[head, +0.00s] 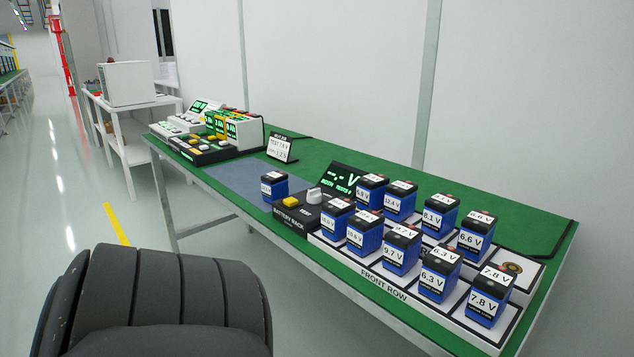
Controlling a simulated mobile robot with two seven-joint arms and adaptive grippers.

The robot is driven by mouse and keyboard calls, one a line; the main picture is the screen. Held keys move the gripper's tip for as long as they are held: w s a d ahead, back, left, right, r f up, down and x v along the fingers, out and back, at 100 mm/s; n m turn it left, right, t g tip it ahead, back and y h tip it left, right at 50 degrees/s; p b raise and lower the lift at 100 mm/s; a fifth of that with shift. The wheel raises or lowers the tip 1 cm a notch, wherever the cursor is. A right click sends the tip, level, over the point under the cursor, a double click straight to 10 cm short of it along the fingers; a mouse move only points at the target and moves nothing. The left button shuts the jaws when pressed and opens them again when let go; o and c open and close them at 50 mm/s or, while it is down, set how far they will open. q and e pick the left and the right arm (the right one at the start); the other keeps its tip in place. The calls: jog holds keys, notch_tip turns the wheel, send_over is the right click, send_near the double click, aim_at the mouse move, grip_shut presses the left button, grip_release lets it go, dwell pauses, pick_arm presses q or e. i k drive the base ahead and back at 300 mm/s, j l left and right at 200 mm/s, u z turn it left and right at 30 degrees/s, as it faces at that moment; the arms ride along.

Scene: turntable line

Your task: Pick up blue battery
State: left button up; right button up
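Several blue batteries with white voltage labels stand upright in two rows in a white battery rack (372,272) on the green table. The front row includes a 9.7 V battery (401,249), a 6.3 V battery (439,274) and a 7.8 V battery (486,293) at the right end. The back row includes an 8.1 V battery (439,215) and a 6.6 V battery (476,236). One blue battery (274,187) stands apart, left of the rack, its label too small to read. Neither of my grippers shows in the head view.
A black unit (298,215) with a yellow button, a grey knob and a display (341,178) adjoins the rack. An empty slot (511,268) is at the rack's right end. A grey-blue mat (235,178) is mostly clear. Testing devices (217,132) stand at the table's far left.

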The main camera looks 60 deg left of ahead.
aim_at(275, 184)
jog(key=k+j+z, duration=0.1)
jog(key=j+z, duration=0.15)
jog(key=k+j+z, duration=0.2)
jog(key=j, duration=0.25)
jog(key=j+z, duration=0.25)
jog(key=k+j+z, duration=0.1)
jog(key=j, duration=0.25)
jog(key=k+j+z, duration=0.25)
jog(key=k+j, duration=0.25)
jog(key=j, duration=0.2)
